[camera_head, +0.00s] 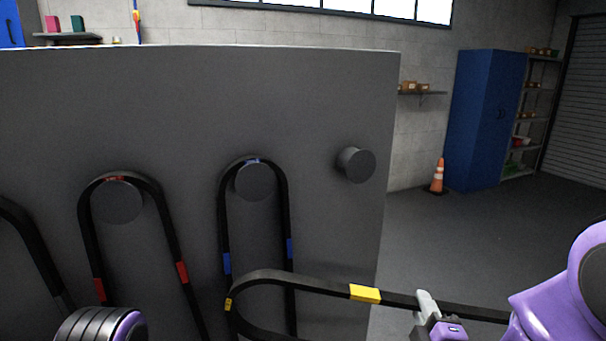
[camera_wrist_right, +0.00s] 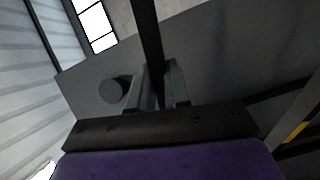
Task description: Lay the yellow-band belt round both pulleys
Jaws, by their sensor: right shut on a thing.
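The yellow-band belt (camera_head: 320,285) is a black loop with yellow bands, held out in front of the grey panel. Its rounded end hangs to the left, and one yellow band (camera_head: 365,293) lies left of my right gripper (camera_head: 428,303). That gripper is shut on the belt. In the right wrist view the black belt (camera_wrist_right: 149,35) runs up from between the fingers (camera_wrist_right: 158,88), and a yellow band (camera_wrist_right: 297,131) shows at the right. My left gripper is out of view. I cannot make out the two pulleys.
The grey panel (camera_head: 300,110) carries a bare peg (camera_head: 357,164), which also shows in the wrist view (camera_wrist_right: 114,90). A blue-band belt (camera_head: 285,210) and a red-band belt (camera_head: 165,225) hang on pegs. Open floor (camera_head: 450,235) lies right of the panel, with a cone (camera_head: 437,178) and blue cabinet (camera_head: 485,120).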

